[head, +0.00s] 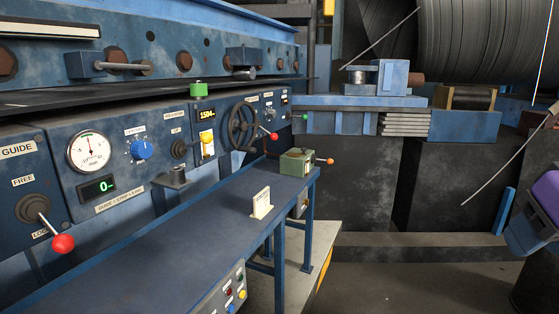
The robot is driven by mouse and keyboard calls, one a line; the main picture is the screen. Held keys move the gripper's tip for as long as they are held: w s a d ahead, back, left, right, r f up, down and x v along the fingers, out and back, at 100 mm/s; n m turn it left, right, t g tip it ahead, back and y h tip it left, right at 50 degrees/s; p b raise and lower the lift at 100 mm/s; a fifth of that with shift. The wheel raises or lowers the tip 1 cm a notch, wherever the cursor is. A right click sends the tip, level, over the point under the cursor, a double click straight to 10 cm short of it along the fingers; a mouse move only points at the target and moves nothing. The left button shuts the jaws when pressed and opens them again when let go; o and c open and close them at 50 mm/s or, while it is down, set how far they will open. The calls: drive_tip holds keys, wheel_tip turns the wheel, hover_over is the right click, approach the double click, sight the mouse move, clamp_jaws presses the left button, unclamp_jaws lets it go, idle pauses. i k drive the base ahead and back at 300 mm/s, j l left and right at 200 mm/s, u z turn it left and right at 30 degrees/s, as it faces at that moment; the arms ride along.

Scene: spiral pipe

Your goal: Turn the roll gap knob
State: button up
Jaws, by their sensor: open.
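The blue control panel (60,160) fills the left side. It carries a blue round knob (141,149) with tick marks, right of a white dial gauge (89,151). A small dark knob (178,149) sits further right, under its own label. The labels over both knobs are too small to read surely, so I cannot tell which is the roll gap knob. A lit readout (205,114) and a dark handwheel (243,126) are further right on the panel. Nothing touches either knob. I see no gripper fingers in this view.
A lever with a red ball (63,244) juts out at lower left, below a green readout (97,188). A long blue table (170,235) runs before the panel, with a white sign (261,204) and a green block (297,164). The dark floor (410,280) at right is open.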

sight(271, 113)
drive_tip(key=i+l+u, duration=0.1)
drive_tip(key=i+u, duration=0.35)
drive_tip(key=u, duration=0.25)
drive_tip(key=i+l+u, duration=0.25)
drive_tip(key=u, duration=0.2)
drive_tip(key=i+l+u, duration=0.15)
drive_tip(key=l+u, duration=0.35)
drive_tip(key=i+l, duration=0.15)
drive_tip(key=l, duration=0.4)
drive_tip(key=i+l+u, duration=0.15)
drive_tip(key=l, duration=0.35)
drive_tip(key=i+l, duration=0.1)
drive_tip(key=l, duration=0.45)
drive_tip(key=i+l+u, duration=0.15)
drive_tip(key=l, duration=0.4)
drive_tip(key=l+z, duration=0.35)
drive_tip(key=l, duration=0.2)
drive_tip(key=l+z, duration=0.35)
drive_tip(key=l, duration=0.15)
